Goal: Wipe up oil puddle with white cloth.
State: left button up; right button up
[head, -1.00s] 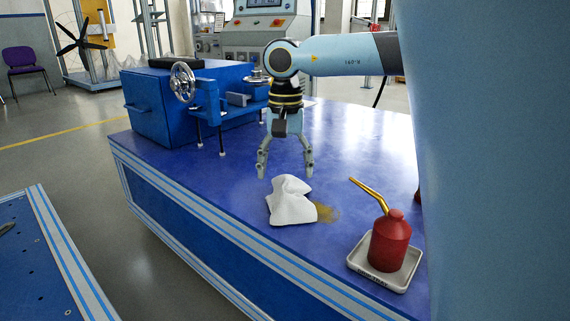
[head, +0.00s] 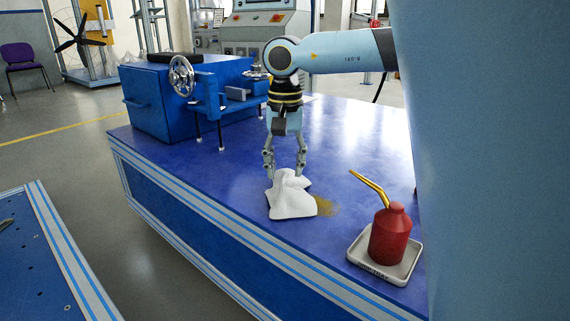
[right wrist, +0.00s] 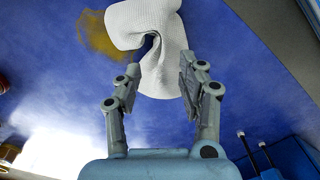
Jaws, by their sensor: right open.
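The white cloth (head: 291,199) lies crumpled on the blue bench top, with a raised fold toward my right gripper. The oil puddle (head: 326,206), a yellow-brown stain, shows at the cloth's right edge. My right gripper (head: 286,176) is open and points down at the far end of the cloth. In the right wrist view the cloth (right wrist: 150,25) reaches down between the two open fingers (right wrist: 160,75), and the puddle (right wrist: 97,35) lies to its left. I cannot tell whether the fingers touch the cloth. My left gripper is not in view.
A red oil can (head: 390,236) with a brass spout stands in a white tray (head: 357,258) to the right of the puddle. A blue machine with a handwheel (head: 181,77) stands at the bench's back left. The bench top (head: 345,140) behind the puddle is clear.

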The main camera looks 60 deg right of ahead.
grip_shut()
dwell(0.7)
